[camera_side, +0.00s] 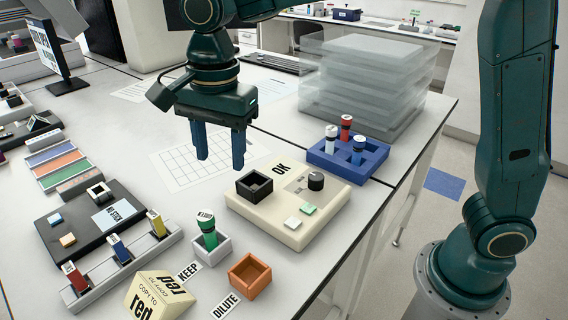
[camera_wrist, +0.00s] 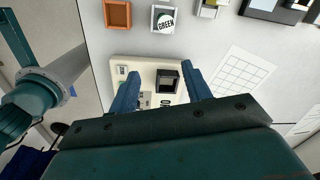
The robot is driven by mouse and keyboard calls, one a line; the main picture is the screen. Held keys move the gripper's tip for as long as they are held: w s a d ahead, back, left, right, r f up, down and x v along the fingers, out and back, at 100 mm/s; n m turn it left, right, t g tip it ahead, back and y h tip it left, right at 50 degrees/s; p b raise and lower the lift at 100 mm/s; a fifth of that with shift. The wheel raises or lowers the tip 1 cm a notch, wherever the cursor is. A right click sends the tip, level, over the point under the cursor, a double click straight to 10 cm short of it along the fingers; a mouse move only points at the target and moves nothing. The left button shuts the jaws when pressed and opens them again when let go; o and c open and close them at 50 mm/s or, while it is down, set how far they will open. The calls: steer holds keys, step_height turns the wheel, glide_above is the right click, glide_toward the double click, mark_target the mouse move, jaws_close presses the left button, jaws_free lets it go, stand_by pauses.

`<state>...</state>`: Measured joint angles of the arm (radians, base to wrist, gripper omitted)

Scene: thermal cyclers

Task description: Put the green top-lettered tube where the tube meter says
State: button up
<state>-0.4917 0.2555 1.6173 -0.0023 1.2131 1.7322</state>
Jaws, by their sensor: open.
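The green tube (camera_side: 207,232) stands slightly tilted in a pale square holder (camera_side: 211,247) beside a KEEP label (camera_side: 189,271). Its white lettered cap reads GREEN in the wrist view (camera_wrist: 167,21). An orange square holder (camera_side: 249,275) beside a DILUTE label (camera_side: 225,305) looks empty. The beige tube meter (camera_side: 290,229) has a black square socket (camera_side: 254,186) that looks empty, a black knob, and OK lettering. My gripper (camera_side: 221,160) is open and empty, raised behind the meter in the side view. In the wrist view its fingers (camera_wrist: 160,80) straddle the picture of the meter's socket.
A blue rack (camera_side: 347,158) holds red, white and blue tubes right of the meter. A grey rack (camera_side: 125,262) holds red, blue and yellow items near a dark device (camera_side: 85,222). A "red" sign (camera_side: 158,296) stands in front. Clear stacked boxes (camera_side: 362,75) stand behind.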

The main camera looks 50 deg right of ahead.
steer(key=s+d+r+n+t, duration=0.2)
steer(key=s+d+r+n, duration=0.2)
steer(key=s+d+n, duration=0.65)
steer(key=s+d+f+n+t, duration=0.3)
steer(key=s+d, duration=0.7)
steer(key=shift+s+d+f+n, duration=0.15)
steer(key=shift+f+n, duration=0.2)
steer(key=shift+f, duration=0.05)
stand_by(0.4)
